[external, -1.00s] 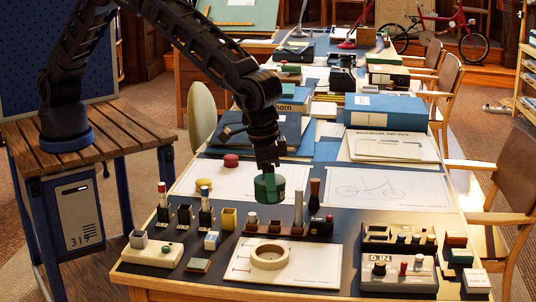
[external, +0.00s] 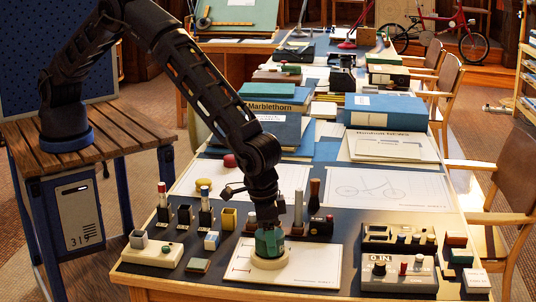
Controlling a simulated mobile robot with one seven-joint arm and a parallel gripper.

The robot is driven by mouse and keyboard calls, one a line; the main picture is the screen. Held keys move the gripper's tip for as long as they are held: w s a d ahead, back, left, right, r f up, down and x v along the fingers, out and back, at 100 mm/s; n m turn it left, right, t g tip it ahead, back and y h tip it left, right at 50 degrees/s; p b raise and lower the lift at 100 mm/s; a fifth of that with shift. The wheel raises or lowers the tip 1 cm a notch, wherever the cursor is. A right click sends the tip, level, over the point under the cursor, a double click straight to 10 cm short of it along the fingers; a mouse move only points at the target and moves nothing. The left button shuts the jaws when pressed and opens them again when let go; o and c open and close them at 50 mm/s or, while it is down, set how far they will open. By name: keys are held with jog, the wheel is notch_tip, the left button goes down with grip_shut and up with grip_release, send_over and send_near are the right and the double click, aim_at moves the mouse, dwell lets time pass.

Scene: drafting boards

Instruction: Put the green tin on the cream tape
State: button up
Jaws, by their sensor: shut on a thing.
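The green tin (external: 269,243) is in my gripper (external: 268,232), upright, low over the cream tape (external: 270,262). The tape is a flat ring lying on a white drawing sheet (external: 315,262) near the table's front. The tin is centred over the ring and its lower edge meets the ring in the picture; I cannot tell whether it rests on it or hangs just above. My gripper is shut on the tin from above. The fingertips are small and partly hidden against the tin.
A wooden holder with upright tools (external: 299,212) stands just behind the tape. A yellow cup (external: 228,219) and small stands are to the left. Grey control boxes (external: 398,273) sit at the right.

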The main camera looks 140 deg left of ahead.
jog(key=shift+f, duration=0.15)
jog(key=o, duration=1)
jog(key=shift+o, duration=0.2)
notch_tip(320, 180, up, 13)
jog(key=d, duration=0.1)
notch_tip(320, 180, up, 17)
jog(key=m+t, duration=0.1)
jog(key=m, duration=0.1)
send_over(262, 233)
jog(key=s+d, duration=0.7)
jog(key=s, duration=0.3)
jog(key=s+d+r+m+h, duration=0.1)
jog(key=s+d+r+m, duration=0.1)
jog(key=s+d+r, duration=0.4)
jog(key=s+d+r+m, duration=0.1)
jog(key=s+r, duration=0.4)
jog(key=s, duration=0.3)
jog(key=s+d+r+m+t, duration=0.1)
jog(key=s+d+r+m, duration=0.15)
jog(key=s, duration=0.65)
jog(key=s+d+r+m+t, duration=0.15)
jog(key=s+d, duration=0.25)
jog(key=s, duration=0.5)
jog(key=s+d+f+m, duration=0.1)
jog(key=s, duration=0.7)
jog(key=s+d+f+m, duration=0.1)
jog(key=s+d+f, duration=0.1)
jog(key=s, duration=0.7)
jog(key=shift+d+f+m, duration=0.3)
jog(key=shift+m, duration=0.1)
